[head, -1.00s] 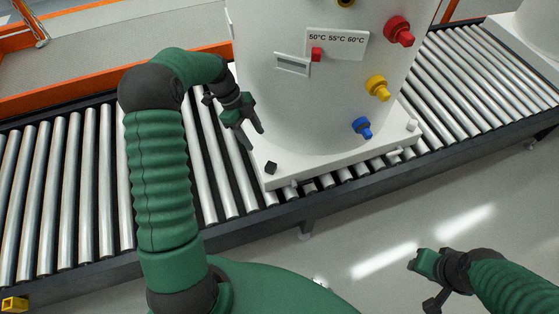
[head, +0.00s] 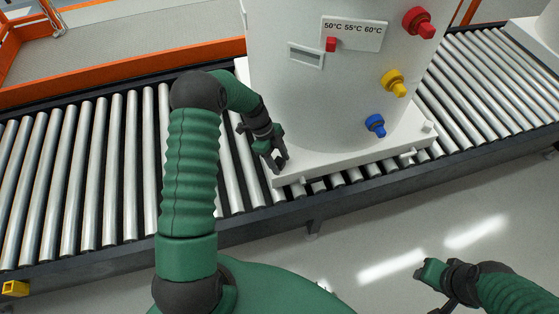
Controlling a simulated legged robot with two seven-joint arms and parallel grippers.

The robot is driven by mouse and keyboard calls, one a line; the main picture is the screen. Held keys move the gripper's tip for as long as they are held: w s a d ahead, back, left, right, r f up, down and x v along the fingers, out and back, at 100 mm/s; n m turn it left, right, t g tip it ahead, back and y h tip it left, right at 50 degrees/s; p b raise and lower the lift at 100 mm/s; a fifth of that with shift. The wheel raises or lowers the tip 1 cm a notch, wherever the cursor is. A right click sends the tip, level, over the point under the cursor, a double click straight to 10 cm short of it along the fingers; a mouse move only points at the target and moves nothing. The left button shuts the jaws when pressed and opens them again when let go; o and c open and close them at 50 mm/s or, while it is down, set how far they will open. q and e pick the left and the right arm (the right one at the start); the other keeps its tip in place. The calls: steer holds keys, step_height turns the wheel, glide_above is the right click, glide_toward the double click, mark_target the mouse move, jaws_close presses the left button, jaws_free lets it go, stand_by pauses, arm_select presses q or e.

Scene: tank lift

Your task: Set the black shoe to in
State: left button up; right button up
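The white tank (head: 330,100) stands upright on a white square base (head: 350,164) on the roller conveyor. My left gripper (head: 278,166) is at the base's front left corner, fingers pointing down. The small black shoe is not distinguishable there; the dark fingers cover that corner. I cannot tell whether they touch it or have closed on it. A white shoe (head: 429,127) sits at the front right corner. My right gripper (head: 436,295) is low at the right, away from the tank and partly cut off by the frame; its fingers are unclear.
The tank carries red (head: 418,22), yellow (head: 394,83) and blue (head: 375,125) fittings and a temperature panel with a red slider (head: 331,44). Rollers (head: 85,180) extend to both sides. An orange rail (head: 120,72) runs behind. A yellow block (head: 14,288) is at lower left.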

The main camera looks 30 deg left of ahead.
arm_select(q)
steer(key=shift+a, duration=0.1)
jaws_close()
stand_by(1.1)
